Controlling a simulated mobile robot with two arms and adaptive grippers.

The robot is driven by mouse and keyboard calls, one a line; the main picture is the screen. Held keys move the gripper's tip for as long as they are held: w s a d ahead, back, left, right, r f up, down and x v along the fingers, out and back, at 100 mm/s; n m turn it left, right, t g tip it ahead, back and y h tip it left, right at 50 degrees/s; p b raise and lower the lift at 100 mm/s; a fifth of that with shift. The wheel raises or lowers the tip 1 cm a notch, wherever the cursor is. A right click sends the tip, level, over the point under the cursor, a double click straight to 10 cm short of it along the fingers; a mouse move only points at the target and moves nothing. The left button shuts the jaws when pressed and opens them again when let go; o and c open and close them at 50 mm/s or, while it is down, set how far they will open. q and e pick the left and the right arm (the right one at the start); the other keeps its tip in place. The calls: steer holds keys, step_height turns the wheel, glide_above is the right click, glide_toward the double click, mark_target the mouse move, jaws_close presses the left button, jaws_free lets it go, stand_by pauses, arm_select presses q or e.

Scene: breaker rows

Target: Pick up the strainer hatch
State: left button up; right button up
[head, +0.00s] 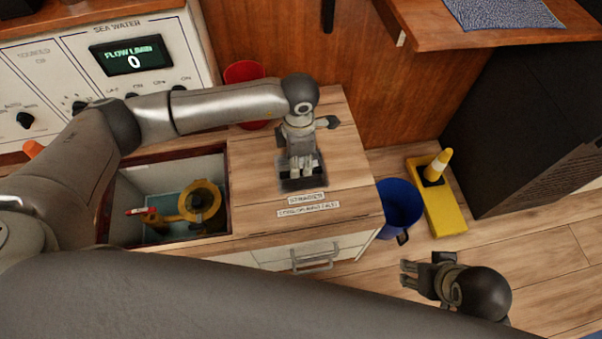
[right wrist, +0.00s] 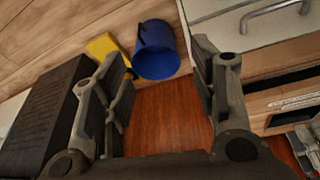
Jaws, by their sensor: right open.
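A wooden panel labelled STRAINER, which I take to be the strainer hatch (head: 345,197), lies on the counter right of an open compartment (head: 112,208). It has a dark recessed pull. My left gripper (head: 304,172) points down with its fingertips at this recess. The fingers look close together, but whether they hold the pull is hidden. The yellow strainer (head: 201,203) sits inside the compartment. My right gripper (head: 404,273) is away from the hatch, low at the right above the floor. The right wrist view shows its fingers (right wrist: 160,55) spread, with nothing between them.
A blue bucket (head: 400,205) and a yellow stand with a cone (head: 437,195) are on the floor right of the cabinet. A red bucket (head: 243,72) stands behind my left arm. A control panel (head: 110,25) rises at the back left. A dark cabinet (head: 520,130) stands right.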

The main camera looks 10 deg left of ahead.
mark_target(301, 170)
arm_select(q)
steer(key=shift+f, duration=0.55)
steer(key=shift+d+f+b, duration=0.2)
steer(key=shift+f+b, duration=0.2)
steer(key=shift+f, duration=0.7)
step_height(301, 170, down, 3)
steer(key=shift+r, duration=0.2)
steer(key=shift+f+b, duration=0.15)
steer(key=shift+b, duration=0.15)
arm_select(e)
steer(key=w+t, duration=0.1)
steer(key=w, duration=0.1)
steer(key=w+a+t, duration=0.1)
steer(key=w, duration=0.1)
steer(key=shift+w+a+r+y, duration=0.15)
steer(key=shift+w+y, duration=0.05)
steer(key=shift+y, duration=0.1)
arm_select(q)
jaws_close()
